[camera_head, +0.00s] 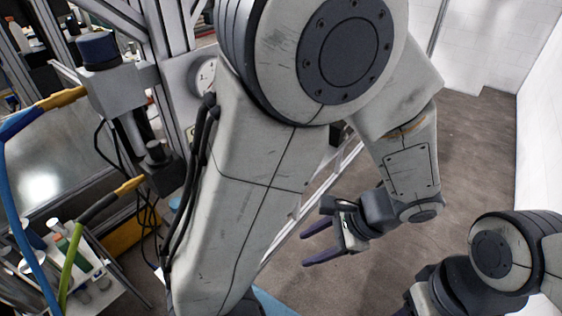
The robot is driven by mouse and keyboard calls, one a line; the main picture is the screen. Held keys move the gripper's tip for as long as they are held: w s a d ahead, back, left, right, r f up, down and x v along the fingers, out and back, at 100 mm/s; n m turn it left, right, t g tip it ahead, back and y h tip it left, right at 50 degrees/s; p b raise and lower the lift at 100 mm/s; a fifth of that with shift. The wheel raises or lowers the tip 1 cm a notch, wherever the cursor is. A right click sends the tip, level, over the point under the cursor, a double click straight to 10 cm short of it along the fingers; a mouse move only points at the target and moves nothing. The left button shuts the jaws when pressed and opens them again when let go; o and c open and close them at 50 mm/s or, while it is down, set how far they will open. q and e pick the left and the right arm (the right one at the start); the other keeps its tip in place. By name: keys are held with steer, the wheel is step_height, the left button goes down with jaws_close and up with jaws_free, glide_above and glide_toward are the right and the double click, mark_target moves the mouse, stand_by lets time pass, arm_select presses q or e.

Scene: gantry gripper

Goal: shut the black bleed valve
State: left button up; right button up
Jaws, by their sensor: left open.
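A black knob on a dark fitting (156,158), which looks like the bleed valve, stands below the grey regulator block at the left. A green-yellow hose joins it from the lower left. Whether the valve is open or shut cannot be told. My left gripper (305,248) is right of centre, with two dark purple fingers apart and pointing left. It is empty and well to the right of the black fitting, with my large arm link between them in the picture. My right arm shows at the lower right; its gripper is not visible.
A blue knob (98,48) tops the grey block. A round gauge (206,76) sits on a panel beside it. Blue hose and black cables hang at the left. A white tray (95,305) holds several bottles. The floor at right is clear.

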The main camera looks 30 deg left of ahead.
arm_select(q)
steer(key=w+a+f+m+t+y+p, duration=0.3)
steer(key=w+a+f+m+y, duration=0.2)
steer(key=w+a+m+y, duration=0.7)
steer(key=w+a+n+p, duration=0.2)
steer(key=a+p, duration=0.3)
steer(key=a, duration=0.6)
steer(key=shift+w+f+n+h, duration=0.25)
steer(key=shift+n+h, duration=0.05)
steer(key=shift+n, duration=0.1)
steer(key=shift+a, duration=0.1)
